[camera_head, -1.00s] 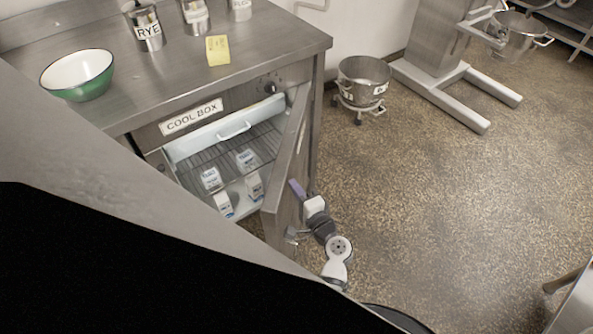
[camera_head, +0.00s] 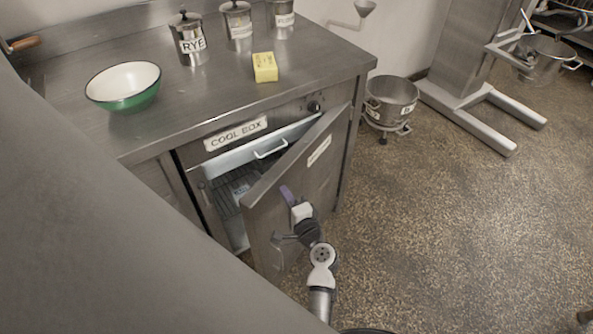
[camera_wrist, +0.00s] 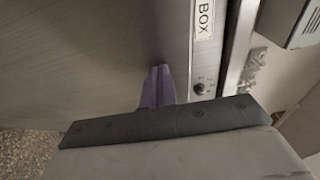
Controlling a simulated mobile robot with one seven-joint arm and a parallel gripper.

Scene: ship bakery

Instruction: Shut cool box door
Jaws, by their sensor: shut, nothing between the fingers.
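The cool box (camera_head: 208,190) is set under the steel counter, with a "COOL BOX" label above its opening. Its steel door (camera_head: 310,178) is hinged on the right and stands partly open, its outer face toward me.
On the counter (camera_head: 190,110) are a green bowl (camera_head: 124,90), a yellow block (camera_head: 265,67) and labelled canisters (camera_head: 188,40). A steel pot (camera_head: 391,100) on a wheeled stand is right of the cabinet. The speckled floor (camera_head: 450,220) at right is clear.

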